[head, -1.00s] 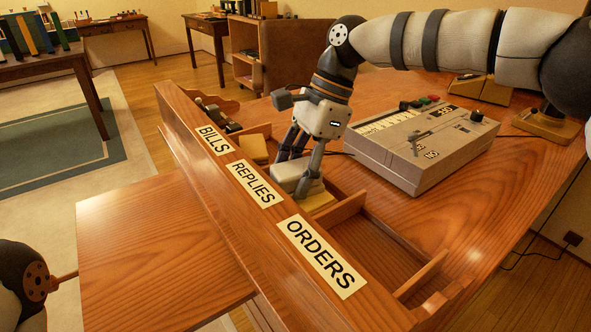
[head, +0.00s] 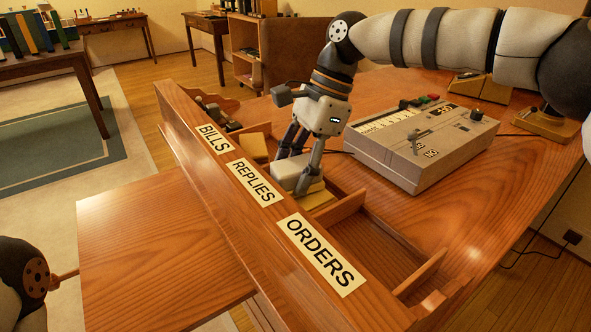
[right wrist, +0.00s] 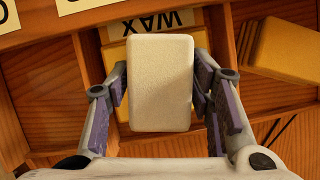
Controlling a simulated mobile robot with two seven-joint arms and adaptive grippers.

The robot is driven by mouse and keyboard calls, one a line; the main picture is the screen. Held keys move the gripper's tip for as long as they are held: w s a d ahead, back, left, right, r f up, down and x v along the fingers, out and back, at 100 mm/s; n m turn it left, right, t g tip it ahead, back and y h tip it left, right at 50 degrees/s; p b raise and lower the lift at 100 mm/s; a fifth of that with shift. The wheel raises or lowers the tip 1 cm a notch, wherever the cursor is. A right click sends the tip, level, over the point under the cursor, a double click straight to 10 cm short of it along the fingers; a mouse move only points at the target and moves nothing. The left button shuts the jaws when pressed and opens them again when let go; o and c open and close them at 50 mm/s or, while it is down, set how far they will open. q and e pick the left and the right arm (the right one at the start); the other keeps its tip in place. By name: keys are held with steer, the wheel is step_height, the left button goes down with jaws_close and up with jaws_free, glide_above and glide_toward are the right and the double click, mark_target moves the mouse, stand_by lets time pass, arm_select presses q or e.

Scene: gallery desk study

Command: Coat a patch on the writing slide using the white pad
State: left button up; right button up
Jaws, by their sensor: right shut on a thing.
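The white pad (right wrist: 161,85) is a pale rounded block between the purple-lined fingers of my right gripper (right wrist: 165,95). In the head view my right gripper (head: 300,165) is shut on the pad (head: 291,174) at the desk's row of compartments. A yellow block (head: 318,197) lies under the pad. In the right wrist view the pad covers much of the yellow block (right wrist: 117,53), next to a label reading WAX. Whether pad and block touch is unclear. The writing slide (head: 160,240) is a bare wooden board sticking out at the front left. My left gripper is out of view.
A raised wooden rail labelled BILLS, REPLIES and ORDERS (head: 322,258) stands between the compartments and the slide. A grey box with switches (head: 422,148) stands right of the gripper.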

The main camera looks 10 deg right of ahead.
mark_target(283, 167)
steer(key=shift+r+p, duration=0.45)
steer(key=shift+r, duration=2.85)
